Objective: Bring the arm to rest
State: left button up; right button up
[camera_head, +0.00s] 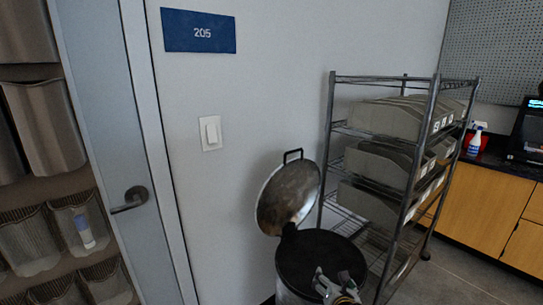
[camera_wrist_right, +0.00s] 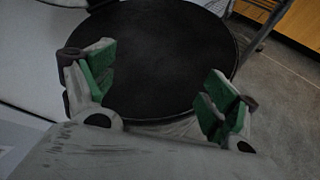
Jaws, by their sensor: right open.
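My right gripper (camera_head: 338,286) shows at the bottom of the head view, in front of the dark top of a round bin (camera_head: 305,258). In the right wrist view, my right gripper (camera_wrist_right: 160,88) has its two green-padded fingers spread wide with nothing between them. The bin's black round top (camera_wrist_right: 170,50) lies beyond the fingers there. The bin's metal lid (camera_head: 287,196) is tilted up behind it, with a black handle on top. My left gripper is not in view.
A wire shelf rack (camera_head: 330,150) with grey bins (camera_head: 385,118) stands right of the bin. A door with a lever handle (camera_head: 130,200) is at the left. A wooden cabinet (camera_head: 480,208) bears a spray bottle (camera_head: 475,142) at the right. Bare floor (camera_head: 450,275) shows at lower right.

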jog(key=s+d+f+m+g+y, duration=0.1)
jog(key=s+f+m+g, duration=0.3)
jog(key=s+m, duration=1)
jog(key=s+d+f+m+g+y, duration=0.15)
jog(key=s+m+g, duration=0.35)
jog(key=s+m, duration=0.85)
jog(key=s+a+f+m+g+p, duration=0.15)
jog(key=f+p, duration=0.35)
jog(key=f, duration=0.8)
jog(key=s+a+f+g+p, duration=0.1)
jog(key=s+f+p, duration=0.3)
jog(key=f, duration=0.8)
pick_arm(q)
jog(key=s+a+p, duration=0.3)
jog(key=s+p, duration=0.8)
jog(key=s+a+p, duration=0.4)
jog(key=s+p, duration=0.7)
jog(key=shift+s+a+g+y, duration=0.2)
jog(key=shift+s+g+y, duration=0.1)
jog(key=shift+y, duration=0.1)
pick_arm(e)
jog(key=s+d+r, duration=0.1)
jog(key=s+d, duration=0.2)
jog(key=s, duration=0.5)
jog(key=s+d+r+h, duration=0.1)
jog(key=s+d, duration=0.2)
jog(key=s, duration=0.6)
jog(key=shift+s+d+r, duration=0.15)
jog(key=shift+s+r, duration=0.1)
jog(key=shift+s, duration=0.05)
